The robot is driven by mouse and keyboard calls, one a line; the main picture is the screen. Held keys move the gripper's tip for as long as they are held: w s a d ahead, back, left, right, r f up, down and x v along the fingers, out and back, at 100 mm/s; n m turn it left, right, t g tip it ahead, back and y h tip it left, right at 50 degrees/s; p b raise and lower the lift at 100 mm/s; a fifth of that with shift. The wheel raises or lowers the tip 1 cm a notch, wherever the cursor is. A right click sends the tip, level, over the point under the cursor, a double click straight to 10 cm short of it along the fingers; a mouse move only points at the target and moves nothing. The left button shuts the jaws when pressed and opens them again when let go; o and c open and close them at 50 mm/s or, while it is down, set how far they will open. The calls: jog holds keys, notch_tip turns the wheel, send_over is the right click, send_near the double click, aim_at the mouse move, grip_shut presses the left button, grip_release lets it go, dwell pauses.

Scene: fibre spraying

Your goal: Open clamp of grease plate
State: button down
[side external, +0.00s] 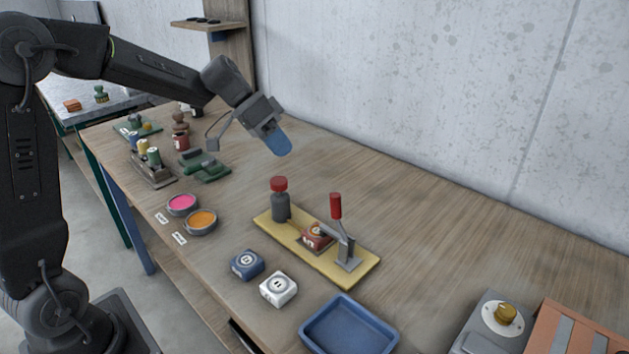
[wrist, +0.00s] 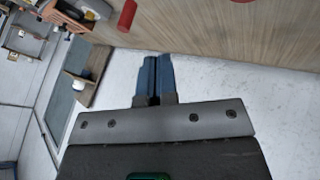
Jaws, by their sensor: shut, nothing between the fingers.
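A yellow plate (side external: 285,234) lies on the wooden bench in the side external view. A toggle clamp (side external: 347,251) with an upright red handle (side external: 336,206) stands at its right end. A dark red block (side external: 316,236) sits on the plate beside the clamp. I cannot tell whether the clamp presses on it. A grey bottle with a red cap (side external: 280,200) stands at the plate's left end. My gripper (side external: 284,148) has blue fingers and is shut and empty, above the bench behind the plate. Its fingers (wrist: 153,75) are together in the wrist view.
A blue block (side external: 247,265), a white block (side external: 279,289) and a blue tray (side external: 348,330) lie in front of the plate. Pink (side external: 182,204) and orange (side external: 201,221) dishes are to the left. The bench right of the plate is clear towards the concrete wall (side external: 430,90).

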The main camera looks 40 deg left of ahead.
send_near(335, 217)
jog(key=w+a+f, duration=0.3)
jog(key=w+f, duration=0.2)
jog(key=shift+s+d+r, duration=0.2)
jog(key=shift+d, duration=0.5)
jog(key=shift+s+d+r, duration=0.15)
jog(key=shift+s+d, duration=0.05)
jog(key=shift+d, duration=0.45)
jog(key=shift+s+d+r, duration=0.2)
jog(key=shift+d, duration=0.5)
